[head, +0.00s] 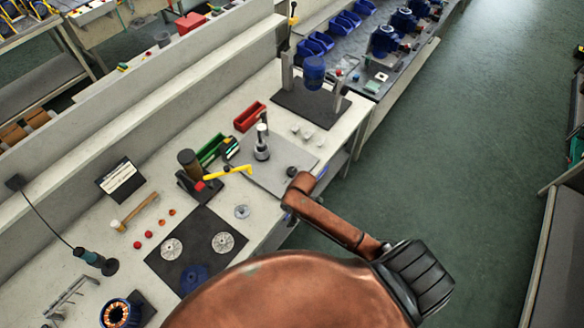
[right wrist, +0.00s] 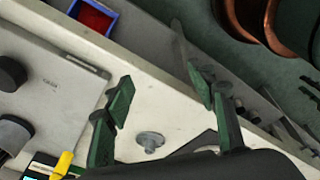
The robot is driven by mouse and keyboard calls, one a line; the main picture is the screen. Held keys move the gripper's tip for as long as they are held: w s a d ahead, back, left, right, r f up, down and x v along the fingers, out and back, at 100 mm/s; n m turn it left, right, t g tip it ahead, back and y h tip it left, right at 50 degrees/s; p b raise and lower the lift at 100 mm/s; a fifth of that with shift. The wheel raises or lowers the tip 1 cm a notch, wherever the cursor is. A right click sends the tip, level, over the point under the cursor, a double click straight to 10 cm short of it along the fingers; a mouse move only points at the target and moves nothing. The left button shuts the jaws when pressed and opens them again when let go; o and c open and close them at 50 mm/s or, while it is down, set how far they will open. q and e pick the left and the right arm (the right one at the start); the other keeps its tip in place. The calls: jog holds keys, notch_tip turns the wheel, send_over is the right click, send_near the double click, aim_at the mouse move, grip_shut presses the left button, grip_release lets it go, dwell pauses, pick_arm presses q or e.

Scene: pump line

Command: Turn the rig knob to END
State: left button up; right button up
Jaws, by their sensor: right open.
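The rig is a grey plate (head: 275,178) on the bench, with an upright silver post (head: 262,142) and a low dark round knob (head: 291,171) near its right edge. In the right wrist view the plate (right wrist: 55,105) fills the left side, with a black knob (right wrist: 11,74) cut by the frame edge and a grey round part (right wrist: 14,134) below it. Lettering on the plate is too small to read. My right gripper (right wrist: 160,105) is open and empty, above the bench beside the plate, apart from the knob. My copper arm hides it in the head view. My left gripper is not seen.
A loose metal disc (head: 242,211) lies in front of the plate; a black mat (head: 196,245) with discs is nearer. A red bin (head: 249,116) and a motor stand (head: 312,105) stand behind. The bench edge is at right.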

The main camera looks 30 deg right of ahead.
aim_at(292, 171)
jog(key=w+d+n, duration=0.1)
jog(key=w, duration=0.1)
jog(key=w+d+r+n, duration=0.1)
jog(key=w+n, duration=0.1)
jog(key=w, duration=0.1)
jog(key=w+d+n+g, duration=0.1)
jog(key=w, duration=0.2)
jog(key=shift+d+r+h, duration=0.2)
jog(key=shift+r+h, duration=0.05)
jog(key=shift+h, duration=0.15)
jog(key=w+d+r+n, duration=0.1)
jog(key=w+d+r, duration=0.1)
jog(key=w+d, duration=0.1)
jog(key=w+d+r+n, duration=0.1)
jog(key=w+d+r, duration=0.1)
jog(key=w, duration=0.1)
jog(key=w+d+r+n, duration=0.2)
jog(key=w+d, duration=0.1)
jog(key=shift+w+d+r+g+h, duration=0.3)
jog(key=shift+h, duration=0.1)
notch_tip(292, 171, down, 7)
jog(key=shift+f, duration=0.2)
jog(key=shift+c, duration=0.2)
jog(key=c, duration=1.1)
